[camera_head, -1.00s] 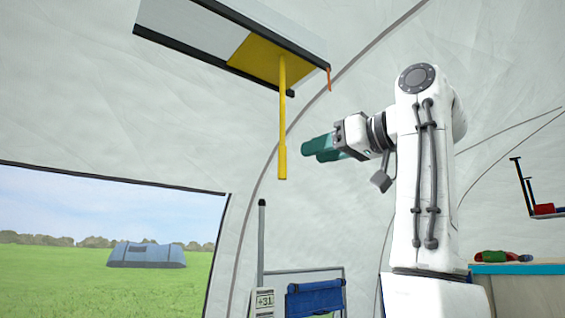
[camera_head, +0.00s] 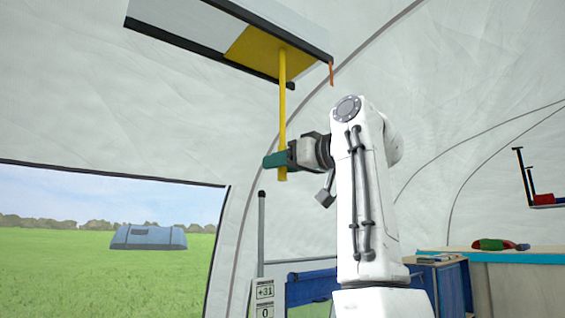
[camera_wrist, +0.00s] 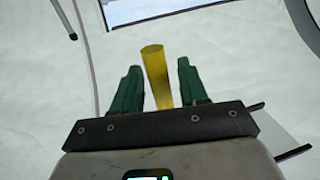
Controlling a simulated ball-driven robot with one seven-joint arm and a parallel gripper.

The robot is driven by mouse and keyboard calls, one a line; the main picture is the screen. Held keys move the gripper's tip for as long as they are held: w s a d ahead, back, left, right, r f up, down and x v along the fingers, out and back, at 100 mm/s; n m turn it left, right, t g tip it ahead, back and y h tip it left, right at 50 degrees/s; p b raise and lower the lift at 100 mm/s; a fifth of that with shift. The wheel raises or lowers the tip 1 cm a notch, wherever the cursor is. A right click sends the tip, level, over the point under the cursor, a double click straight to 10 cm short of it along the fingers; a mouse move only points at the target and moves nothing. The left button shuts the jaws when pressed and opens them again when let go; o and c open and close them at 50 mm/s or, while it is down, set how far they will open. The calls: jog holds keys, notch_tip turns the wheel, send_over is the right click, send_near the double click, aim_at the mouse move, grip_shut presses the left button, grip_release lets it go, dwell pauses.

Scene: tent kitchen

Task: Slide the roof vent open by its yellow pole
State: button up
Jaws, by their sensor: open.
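The roof vent has a yellow panel (camera_head: 273,53) in dark rails under the tent roof. The yellow pole (camera_head: 283,105) hangs straight down from this panel. My gripper (camera_head: 274,161) is at the lower part of the pole. In the wrist view, the pole (camera_wrist: 154,70) stands between the two green fingers of my gripper (camera_wrist: 155,85). My gripper is open. In the head view, the fingers hide a short stretch of the pole near its lower end.
A pale section (camera_head: 185,24) of the vent is left of the yellow panel. An orange tab (camera_head: 331,73) hangs at the right end of the rail. A blue chair (camera_head: 312,287) and a counter (camera_head: 490,255) are lower right. Space left of the pole is clear.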

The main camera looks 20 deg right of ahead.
jog(key=shift+c, duration=0.3)
grip_shut()
